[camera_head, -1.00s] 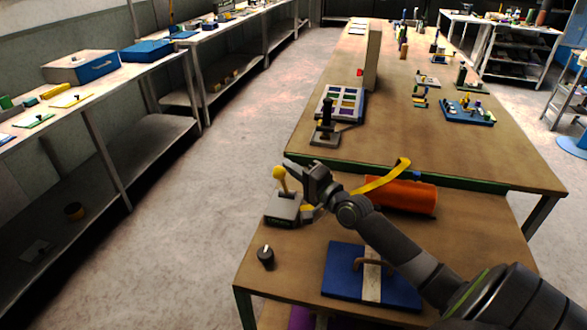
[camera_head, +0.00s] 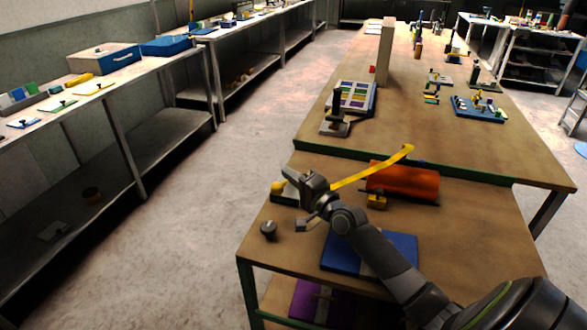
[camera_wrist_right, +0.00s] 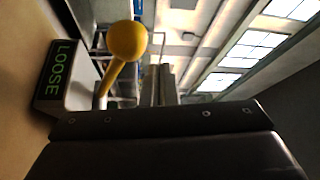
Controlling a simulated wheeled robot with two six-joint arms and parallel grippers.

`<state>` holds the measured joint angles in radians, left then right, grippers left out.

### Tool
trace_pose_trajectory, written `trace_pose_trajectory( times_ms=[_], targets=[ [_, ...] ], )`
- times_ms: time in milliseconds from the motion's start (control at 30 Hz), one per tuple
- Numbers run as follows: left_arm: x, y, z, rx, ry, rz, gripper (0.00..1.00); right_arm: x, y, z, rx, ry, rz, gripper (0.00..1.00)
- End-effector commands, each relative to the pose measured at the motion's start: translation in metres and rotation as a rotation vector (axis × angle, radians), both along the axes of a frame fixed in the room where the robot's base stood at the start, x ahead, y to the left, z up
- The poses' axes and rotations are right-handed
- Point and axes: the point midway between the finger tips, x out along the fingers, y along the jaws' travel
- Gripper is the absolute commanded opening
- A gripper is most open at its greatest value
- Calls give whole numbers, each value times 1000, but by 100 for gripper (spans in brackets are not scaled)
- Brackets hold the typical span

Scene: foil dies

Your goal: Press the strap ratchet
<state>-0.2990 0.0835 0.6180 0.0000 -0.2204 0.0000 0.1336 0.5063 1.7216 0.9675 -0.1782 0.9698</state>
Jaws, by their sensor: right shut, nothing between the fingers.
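The strap ratchet is a grey box (camera_head: 280,198) at the near table's left edge, with a yellow ball knob (camera_head: 278,187) low over it. In the right wrist view the yellow knob (camera_wrist_right: 127,40) tops a tilted yellow lever, beside a dark label (camera_wrist_right: 58,78) reading LOOSE in green. My right gripper (camera_head: 300,181) is shut and empty, just right of the knob, and hides part of the ratchet. Whether it touches the lever cannot be told. A yellow strap (camera_head: 372,171) rises rightward over an orange roll (camera_head: 403,182). My left gripper is out of view.
A dark dial (camera_head: 268,230) stands near the front left edge. A raised table (camera_head: 430,143) behind holds several small fixtures. Floor to the left is clear.

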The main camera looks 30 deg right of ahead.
Motion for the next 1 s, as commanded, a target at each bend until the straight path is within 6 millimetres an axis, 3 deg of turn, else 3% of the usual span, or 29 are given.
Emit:
trace_pose_trajectory(
  times_ms=[133, 833, 1000],
  targets=[
    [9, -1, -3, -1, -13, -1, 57, -4, 4, -8, 1, 0, 0, 0],
    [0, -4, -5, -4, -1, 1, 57, -7, 7, -13, 0, 1, 0, 0],
    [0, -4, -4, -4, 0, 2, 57, -19, 4, -14, -1, 3, -1, 0]
  ],
)
